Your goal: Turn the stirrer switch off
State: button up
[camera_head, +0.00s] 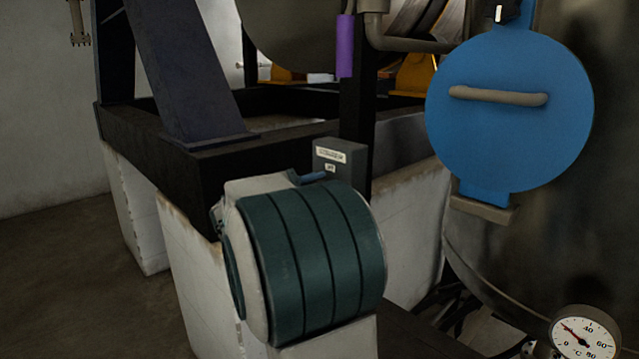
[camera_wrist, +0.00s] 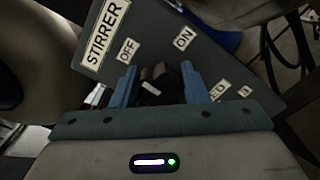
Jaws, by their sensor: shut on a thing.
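The stirrer switch box (camera_head: 352,158) is a grey box on a dark post, partly hidden by my wrist in the head view. In the wrist view, its grey face plate (camera_wrist: 150,38) reads STIRRER, with OFF at the upper left and ON at the upper right. A dark switch knob (camera_wrist: 152,73) with a paler top sits between my two blue fingers. My gripper (camera_wrist: 158,84) is shut on this knob. In the head view, a blue finger of my gripper (camera_head: 313,177) shows at the box's front. Which label the knob points to is unclear.
A blue round hatch (camera_head: 510,140) with a tan handle is at the right, on a dark metal vessel. A dial thermometer (camera_head: 585,335) is at the lower right. A dark frame (camera_head: 150,130) on white blocks stands behind my wrist. Open floor (camera_head: 60,290) lies at the left.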

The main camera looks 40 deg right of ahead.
jog(key=shift+n+p, duration=0.35)
jog(key=shift+n, duration=0.25)
jog(key=o, duration=1)
jog(key=shift+c, duration=0.2)
jog(key=s+a, duration=0.1)
jog(key=a, duration=1.3)
jog(key=shift+b, duration=0.3)
jog(key=shift+s+d, duration=0.1)
